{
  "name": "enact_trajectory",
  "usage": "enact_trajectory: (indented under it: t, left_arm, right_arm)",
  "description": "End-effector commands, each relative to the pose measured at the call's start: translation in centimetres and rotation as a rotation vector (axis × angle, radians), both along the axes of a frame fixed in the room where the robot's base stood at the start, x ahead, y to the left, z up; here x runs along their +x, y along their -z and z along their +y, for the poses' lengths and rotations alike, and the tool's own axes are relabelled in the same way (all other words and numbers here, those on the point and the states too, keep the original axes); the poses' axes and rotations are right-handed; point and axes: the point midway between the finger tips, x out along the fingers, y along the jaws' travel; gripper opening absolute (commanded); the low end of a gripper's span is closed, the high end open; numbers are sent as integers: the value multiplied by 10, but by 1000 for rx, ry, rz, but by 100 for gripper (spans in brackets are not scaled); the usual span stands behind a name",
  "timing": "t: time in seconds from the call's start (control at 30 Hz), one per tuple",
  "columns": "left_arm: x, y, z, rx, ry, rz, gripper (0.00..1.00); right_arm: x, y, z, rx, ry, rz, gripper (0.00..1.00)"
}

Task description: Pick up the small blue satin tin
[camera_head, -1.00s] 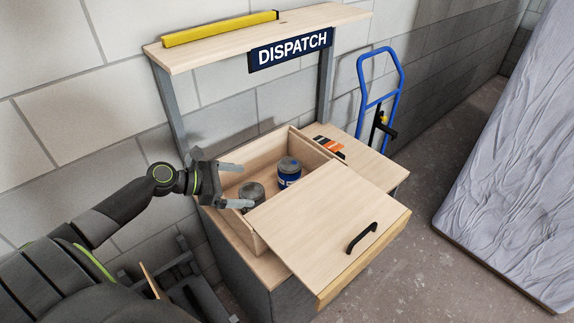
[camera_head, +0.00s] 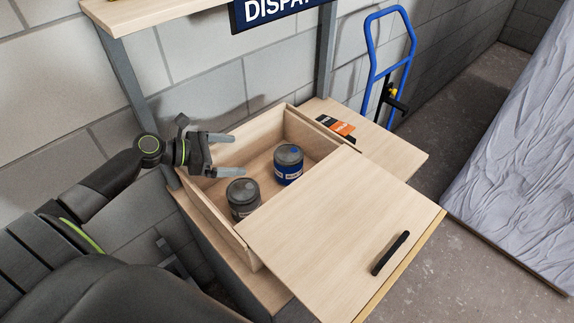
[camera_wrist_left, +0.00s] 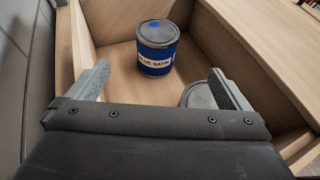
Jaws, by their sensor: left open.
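The small blue satin tin (camera_head: 289,166) stands upright in the open wooden box, towards its back. It has a grey lid with a blue dot, and its label reads "BLUE SATIN" in the left wrist view (camera_wrist_left: 157,50). A grey tin (camera_head: 243,197) stands nearer the front left of the box; only its lid (camera_wrist_left: 198,97) shows in the wrist view, partly behind a finger. My left gripper (camera_head: 222,155) is open and empty over the box's left side, apart from both tins. In the wrist view, the blue tin lies beyond and between the fingers (camera_wrist_left: 160,88). My right gripper is not seen.
A wooden lid with a black handle (camera_head: 390,253) covers the right part of the box (camera_head: 219,220). Orange and black cards (camera_head: 336,127) lie on the bench behind. A shelf post (camera_head: 137,100) rises close behind my left gripper. A blue hand truck (camera_head: 370,60) stands at the wall.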

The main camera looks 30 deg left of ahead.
Motion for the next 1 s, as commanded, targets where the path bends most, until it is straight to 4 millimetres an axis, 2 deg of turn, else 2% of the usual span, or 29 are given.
enact_trajectory:
  t: [0.27, 0.7, 1.0]
  left_arm:
    - [23, 10, -21, -7, -1, -3, 100]
    - [72, 38, -66, -4, -1, 0, 100]
    - [87, 46, -79, -1, 0, 0, 100]
  right_arm:
    - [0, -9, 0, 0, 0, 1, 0]
    - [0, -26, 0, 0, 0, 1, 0]
    - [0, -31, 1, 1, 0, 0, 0]
